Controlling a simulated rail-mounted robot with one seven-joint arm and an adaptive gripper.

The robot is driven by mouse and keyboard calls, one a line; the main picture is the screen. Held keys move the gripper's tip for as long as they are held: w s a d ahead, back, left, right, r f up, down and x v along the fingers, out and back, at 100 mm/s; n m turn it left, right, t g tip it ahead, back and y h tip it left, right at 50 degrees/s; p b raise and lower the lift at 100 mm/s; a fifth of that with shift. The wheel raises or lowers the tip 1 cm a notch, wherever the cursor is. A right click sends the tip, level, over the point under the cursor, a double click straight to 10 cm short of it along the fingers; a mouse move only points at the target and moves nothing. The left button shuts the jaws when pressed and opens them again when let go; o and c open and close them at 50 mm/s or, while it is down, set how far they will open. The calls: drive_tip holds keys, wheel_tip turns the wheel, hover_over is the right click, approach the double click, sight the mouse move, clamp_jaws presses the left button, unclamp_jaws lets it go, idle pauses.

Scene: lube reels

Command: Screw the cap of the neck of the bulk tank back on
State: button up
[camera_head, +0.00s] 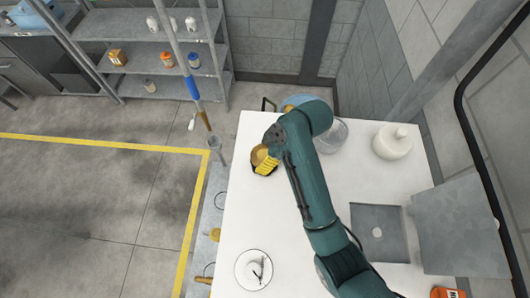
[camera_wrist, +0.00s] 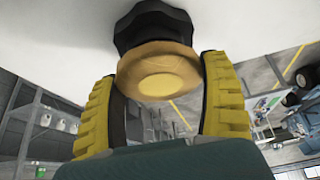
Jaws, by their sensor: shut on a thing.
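My gripper (camera_wrist: 160,105) is shut on a round tan-orange piece with a paler disc on its face, which I take to be the cap (camera_wrist: 160,64). Its yellow ribbed fingers stand on either side of it. A black lobed part (camera_wrist: 152,25) sits right behind the cap, against a white surface; I cannot tell whether it belongs to the cap or the neck. In the head view my gripper (camera_head: 264,164) is over the left edge of the white top, and a tan part of the cap (camera_head: 259,154) shows beside it. I cannot clearly make out the bulk tank's neck.
The white top (camera_head: 290,215) carries a white rounded container (camera_head: 392,142), a clear vessel (camera_head: 331,136), a grey square recess (camera_head: 380,230) and a round dial-like disc (camera_head: 253,269). An upright pole (camera_head: 192,88) stands left. Shelves (camera_head: 150,58) are behind. The floor at left is clear.

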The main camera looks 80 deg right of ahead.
drive_tip(key=shift+f, duration=0.55)
idle(0.8)
drive_tip(key=shift+r, duration=0.1)
drive_tip(key=shift+r+m+h+p, duration=0.1)
drive_tip(key=shift+m+h+p, duration=0.2)
drive_tip(key=shift+m+p, duration=0.3)
drive_tip(key=shift+a+m+h, duration=0.15)
drive_tip(key=shift+m+h, duration=0.15)
drive_tip(key=shift+m, duration=0.5)
drive_tip(key=shift+m+h, duration=0.6)
drive_tip(key=shift+m, duration=0.6)
drive_tip(key=shift+w+f+m+g+h, duration=0.1)
drive_tip(key=shift+f+m+g+h, duration=0.15)
drive_tip(key=shift+m, duration=0.65)
drive_tip(key=m+g+h, duration=0.1)
drive_tip(key=m, duration=0.2)
drive_tip(key=shift+r, duration=0.1)
